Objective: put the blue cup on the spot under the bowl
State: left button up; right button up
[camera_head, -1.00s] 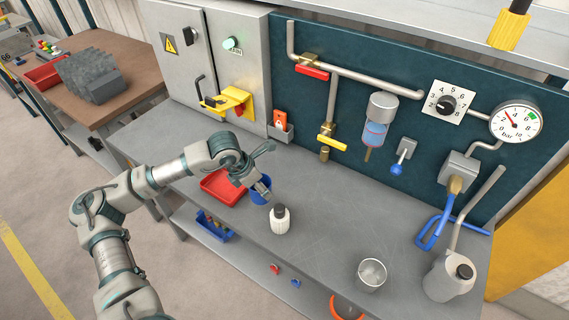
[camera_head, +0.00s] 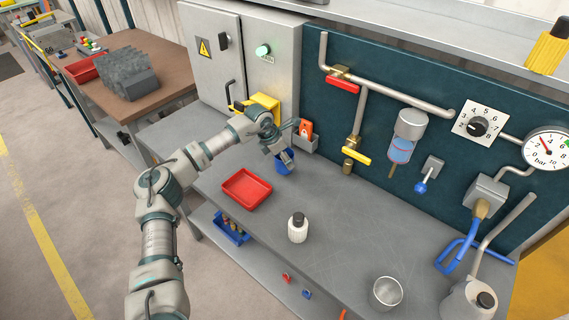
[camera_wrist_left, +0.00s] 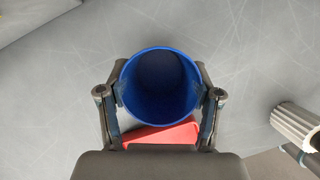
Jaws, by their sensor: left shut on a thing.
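The blue cup (camera_head: 285,164) is near the back of the grey bench, behind and right of the red tray and in front of the cabinet. My left gripper (camera_head: 282,158) is shut on it. In the left wrist view the cup (camera_wrist_left: 160,88) is seen from above, its mouth open, with a finger on each side. I cannot tell how high it is above the bench. The clear bowl (camera_head: 401,149) with blue liquid hangs on the panel, well to the right of the cup. No marked spot shows clearly on the bench below it. My right gripper is not in view.
The red tray (camera_head: 247,188), a white bottle with black cap (camera_head: 298,228), a metal beaker (camera_head: 386,292) and a grey canister (camera_head: 465,301) stand on the bench. A yellow valve handle (camera_head: 357,155) and a blue-tipped lever (camera_head: 421,187) stick out. The bench below the bowl is clear.

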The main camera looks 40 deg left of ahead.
pick_arm(q)
jog(key=f, duration=0.2)
jog(key=shift+a+f, duration=0.2)
jog(key=shift+f, duration=0.2)
jog(key=shift+a, duration=0.2)
jog(key=o, duration=0.9)
jog(key=shift+f, duration=0.1)
jog(key=shift+o, duration=1.2)
jog(key=shift+d, duration=0.2)
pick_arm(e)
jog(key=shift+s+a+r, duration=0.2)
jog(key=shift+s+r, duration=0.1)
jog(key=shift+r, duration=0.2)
